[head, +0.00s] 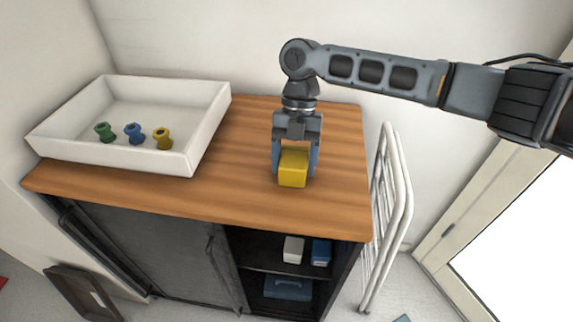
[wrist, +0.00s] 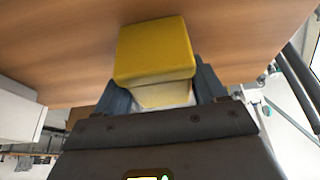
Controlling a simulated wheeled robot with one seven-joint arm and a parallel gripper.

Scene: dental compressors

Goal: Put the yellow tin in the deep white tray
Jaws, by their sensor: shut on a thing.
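The yellow tin (head: 293,171) is a small box between the fingers of my gripper (head: 295,158), at the right part of the wooden cabinet top. My gripper points down and is shut on the tin. In the wrist view the yellow tin (wrist: 154,50) sits between the blue-grey fingers of my gripper (wrist: 165,88). I cannot tell whether the tin touches the wood. The deep white tray (head: 110,160) stands on the left of the cabinet top. A green, a blue and a yellow spool-shaped piece lie in it.
The wooden top (head: 240,145) is clear between tray and tin. Below, an open cabinet shelf holds a white box (head: 293,249), a blue box (head: 320,252) and a blue case (head: 288,288). A white folded rack (head: 392,200) stands right of the cabinet. A wall runs behind.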

